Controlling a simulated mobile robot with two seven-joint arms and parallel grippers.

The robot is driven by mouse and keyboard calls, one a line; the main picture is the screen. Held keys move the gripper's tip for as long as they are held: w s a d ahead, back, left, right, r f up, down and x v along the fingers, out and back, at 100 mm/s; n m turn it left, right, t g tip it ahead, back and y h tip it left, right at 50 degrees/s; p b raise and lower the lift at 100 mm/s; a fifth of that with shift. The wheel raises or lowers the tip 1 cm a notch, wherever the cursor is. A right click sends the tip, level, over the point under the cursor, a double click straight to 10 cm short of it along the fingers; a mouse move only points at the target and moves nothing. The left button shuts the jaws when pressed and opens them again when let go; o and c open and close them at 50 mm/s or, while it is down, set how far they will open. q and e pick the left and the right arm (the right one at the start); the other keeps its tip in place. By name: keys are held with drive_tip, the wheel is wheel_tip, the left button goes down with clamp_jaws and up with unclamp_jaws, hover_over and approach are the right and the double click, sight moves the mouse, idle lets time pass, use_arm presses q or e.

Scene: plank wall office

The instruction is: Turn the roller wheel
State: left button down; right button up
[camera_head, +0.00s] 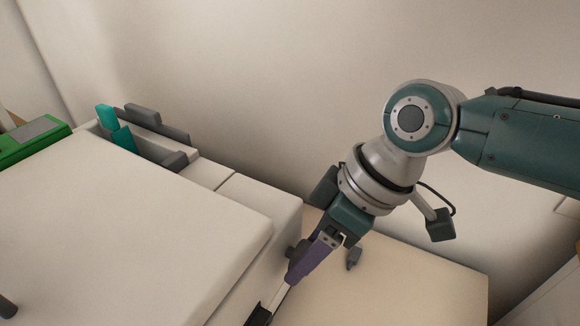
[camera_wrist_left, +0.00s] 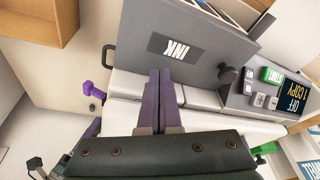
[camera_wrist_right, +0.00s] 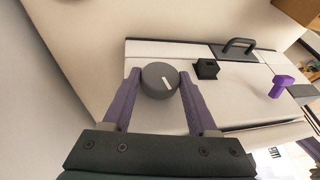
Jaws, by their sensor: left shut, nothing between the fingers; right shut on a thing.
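The roller wheel is a round dark grey knob (camera_wrist_right: 159,80) with a white mark, in the right wrist view. It sits between the purple fingers of my right gripper (camera_wrist_right: 158,78), which is shut on it. In the head view my right gripper (camera_head: 297,268) reaches down to the side of the white machine (camera_head: 130,240), with the grey wheel (camera_head: 297,250) partly hidden by the fingers. My left gripper (camera_wrist_left: 161,72) shows in the left wrist view, its purple fingers together and empty, before a grey panel marked INK (camera_wrist_left: 195,50).
The machine has a control panel (camera_wrist_left: 270,95) with a green START button and a display reading OFF, 1 COPY. A black latch (camera_wrist_right: 207,68), a dark handle (camera_wrist_right: 238,46) and a purple knob (camera_wrist_right: 283,86) lie near the wheel. A pale table surface (camera_head: 420,285) is bare.

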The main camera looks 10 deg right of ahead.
use_arm(q)
drive_tip(key=shift+d+r+p, duration=0.1)
drive_tip(key=shift+r+p, duration=0.4)
drive_tip(key=shift+r, duration=0.1)
use_arm(e)
drive_tip(key=shift+s+r, duration=0.1)
drive_tip(key=shift+r, duration=0.05)
use_arm(q)
wheel_tip(320, 180, up, 4)
drive_tip(key=p, duration=0.4)
drive_tip(key=shift+r, duration=0.1)
use_arm(e)
drive_tip(key=shift+s+a+r+n+t+h, duration=0.1)
drive_tip(key=shift+a+n+t+h, duration=0.05)
drive_tip(key=shift+t+h, duration=0.4)
drive_tip(key=shift+s+a+r+n+t+h, duration=0.15)
drive_tip(key=shift+t+h, duration=0.2)
drive_tip(key=shift+t, duration=0.3)
drive_tip(key=shift+f+t+h+p, duration=0.25)
drive_tip(key=shift+t+h+p, duration=0.25)
drive_tip(key=shift+t+p, duration=0.4)
use_arm(q)
drive_tip(key=shift+r+p, duration=0.4)
drive_tip(key=shift+r, duration=0.8)
use_arm(e)
drive_tip(key=shift+f+n+t+h, duration=0.15)
drive_tip(key=shift+n+t+h, duration=0.15)
drive_tip(key=shift+t+h, duration=0.35)
drive_tip(key=o, duration=1.4)
drive_tip(key=shift+c, duration=0.2)
